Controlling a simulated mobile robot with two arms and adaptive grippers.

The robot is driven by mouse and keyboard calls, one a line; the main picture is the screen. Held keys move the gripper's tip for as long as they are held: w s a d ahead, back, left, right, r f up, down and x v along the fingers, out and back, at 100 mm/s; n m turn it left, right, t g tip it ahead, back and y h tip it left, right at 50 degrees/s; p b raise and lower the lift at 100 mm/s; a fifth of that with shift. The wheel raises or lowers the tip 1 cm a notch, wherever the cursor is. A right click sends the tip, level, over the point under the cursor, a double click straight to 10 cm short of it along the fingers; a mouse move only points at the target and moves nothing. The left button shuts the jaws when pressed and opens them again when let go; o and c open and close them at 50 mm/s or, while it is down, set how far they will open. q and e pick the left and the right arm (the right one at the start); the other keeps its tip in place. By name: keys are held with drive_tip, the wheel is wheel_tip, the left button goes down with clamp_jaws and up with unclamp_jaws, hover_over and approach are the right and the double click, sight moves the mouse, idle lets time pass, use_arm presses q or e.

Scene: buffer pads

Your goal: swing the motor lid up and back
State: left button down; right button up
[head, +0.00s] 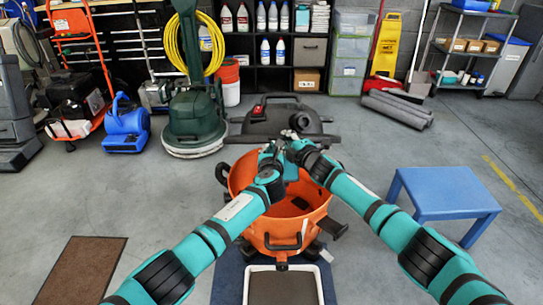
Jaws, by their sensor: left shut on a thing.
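The orange vacuum drum (284,230) stands in the middle with its mouth open and part of its inside showing. The dark motor lid (285,118), with a red switch and a black handle, is at the drum's far side. My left gripper (270,156) is over the drum's far rim, shut at the lid's near side. The exact spot it holds is hidden by the grippers. My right gripper (292,143) is right beside it, overlapping it in the picture. Whether its fingers are open or shut cannot be made out.
A white-rimmed tray with a dark pad (283,288) lies in front of the drum. A blue stool (445,193) stands at the right. A green floor machine (195,115) and a blue blower (126,127) stand at the back left. Grey rolls (398,108) lie at the back right.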

drive_tip(key=o, duration=0.5)
drive_tip(key=shift+s+f, duration=0.25)
drive_tip(key=shift+f, duration=0.4)
